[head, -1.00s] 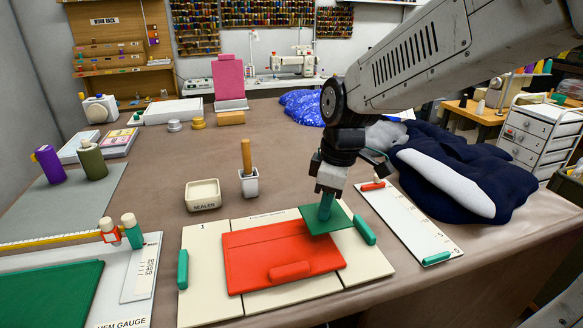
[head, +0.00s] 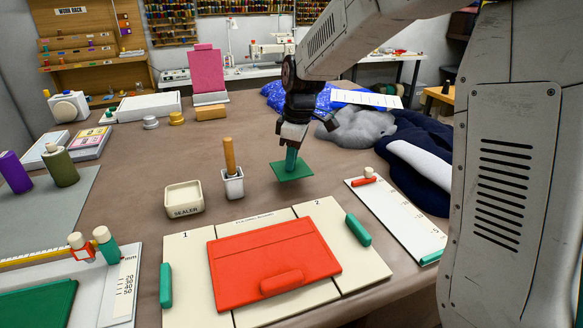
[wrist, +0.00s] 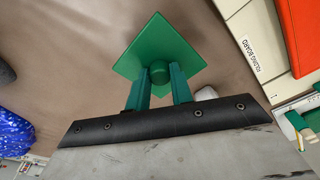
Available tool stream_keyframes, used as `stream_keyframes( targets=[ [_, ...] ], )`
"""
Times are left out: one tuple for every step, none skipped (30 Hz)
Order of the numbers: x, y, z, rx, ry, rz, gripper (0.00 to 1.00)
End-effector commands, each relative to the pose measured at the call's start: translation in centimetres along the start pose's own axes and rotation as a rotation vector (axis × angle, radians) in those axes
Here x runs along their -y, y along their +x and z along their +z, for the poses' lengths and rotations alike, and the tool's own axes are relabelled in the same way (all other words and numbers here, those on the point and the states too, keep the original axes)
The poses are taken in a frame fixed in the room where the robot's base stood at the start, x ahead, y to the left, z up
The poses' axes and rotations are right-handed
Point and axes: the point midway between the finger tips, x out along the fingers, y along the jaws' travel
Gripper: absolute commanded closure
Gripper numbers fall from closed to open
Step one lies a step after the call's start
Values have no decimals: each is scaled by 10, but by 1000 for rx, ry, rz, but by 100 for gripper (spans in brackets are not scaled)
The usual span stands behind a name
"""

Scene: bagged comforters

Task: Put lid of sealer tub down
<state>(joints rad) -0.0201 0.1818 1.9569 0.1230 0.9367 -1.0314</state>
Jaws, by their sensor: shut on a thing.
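My gripper (head: 290,156) is shut on the green square lid (head: 292,171) and holds it above the brown table, behind the folding board. In the wrist view, the two green fingers of my gripper (wrist: 158,80) close on the round knob of the lid (wrist: 160,45). The lid looks roughly level. The sealer tub (head: 184,198) is a small cream square tub with its label on the front. It stands upright on the table, left of the lid, and its top looks uncovered.
A white pot (head: 233,183) with a wooden-handled tool stands between the tub and the lid. The cream folding board (head: 185,290) carries a red folded panel (head: 270,262). A white ruled board (head: 405,222) lies to the right. Bare table (head: 330,165) surrounds the lid.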

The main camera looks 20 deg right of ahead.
Motion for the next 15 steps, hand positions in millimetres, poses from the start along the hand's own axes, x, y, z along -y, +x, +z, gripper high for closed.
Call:
stream_keyframes(
  targets=[
    [-4, 1, -2, 0, 0, 0, 100],
    [-6, 1, -2, 0, 0, 0, 100],
    [-7, 2, -3, 0, 0, -1, 100],
    [-7, 3, -3, 1, 0, -1, 100],
    [-7, 5, -3, 1, 0, -1, 100],
    [-7, 8, -2, 1, 0, -2, 100],
    [-7, 12, -2, 2, 0, -3, 100],
    [-7, 16, -1, 2, 0, -3, 100],
    [-7, 22, 0, 2, 0, -3, 100],
    [-6, 27, 1, 3, 0, -4, 100],
    [-6, 31, 1, 2, 0, -3, 100],
    [-7, 34, 1, 1, 0, -2, 100],
    [-7, 36, 2, 1, 0, -2, 100],
    [-7, 36, 2, 1, 0, -1, 100],
    [-7, 36, 2, 0, 0, 0, 100]
  ],
)
